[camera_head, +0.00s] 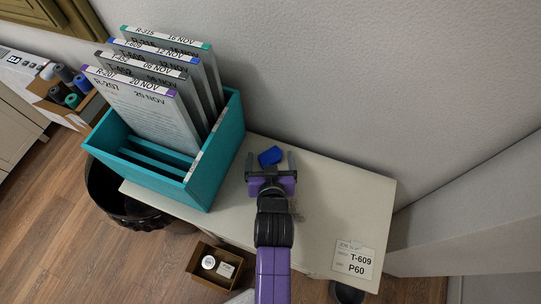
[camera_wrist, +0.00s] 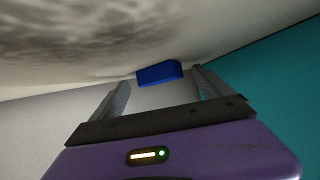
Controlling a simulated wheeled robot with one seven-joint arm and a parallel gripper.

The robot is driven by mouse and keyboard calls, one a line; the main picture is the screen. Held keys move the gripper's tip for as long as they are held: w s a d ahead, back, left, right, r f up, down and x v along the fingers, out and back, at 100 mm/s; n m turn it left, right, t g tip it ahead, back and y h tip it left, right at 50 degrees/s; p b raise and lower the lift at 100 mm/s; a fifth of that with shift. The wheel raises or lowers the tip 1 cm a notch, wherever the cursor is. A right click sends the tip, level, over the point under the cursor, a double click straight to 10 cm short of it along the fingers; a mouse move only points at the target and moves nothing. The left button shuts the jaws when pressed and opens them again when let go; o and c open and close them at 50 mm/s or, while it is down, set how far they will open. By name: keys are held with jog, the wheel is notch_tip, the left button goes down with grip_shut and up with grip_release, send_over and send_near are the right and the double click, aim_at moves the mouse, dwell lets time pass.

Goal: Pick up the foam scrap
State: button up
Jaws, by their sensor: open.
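The foam scrap is a small blue piece (camera_head: 270,156) lying on the pale bench top (camera_head: 345,200), right of the teal rack. My gripper (camera_head: 270,160) is open, its two fingers pointing toward the back wall. The scrap shows between the fingertips or just beyond them. In the wrist view the blue scrap (camera_wrist: 160,73) sits ahead, between the two tips of my gripper (camera_wrist: 161,78). I cannot tell if either finger touches it.
A teal rack (camera_head: 222,150) with several labelled cards stands close on the left. A card marked T-609 P60 (camera_head: 353,260) lies at the bench's front right. The wall (camera_head: 330,80) is behind. A black bin (camera_head: 125,205) and brown box (camera_head: 213,268) are below.

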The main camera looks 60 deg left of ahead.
jog(key=c, duration=1.4)
jog(key=shift+r, duration=0.1)
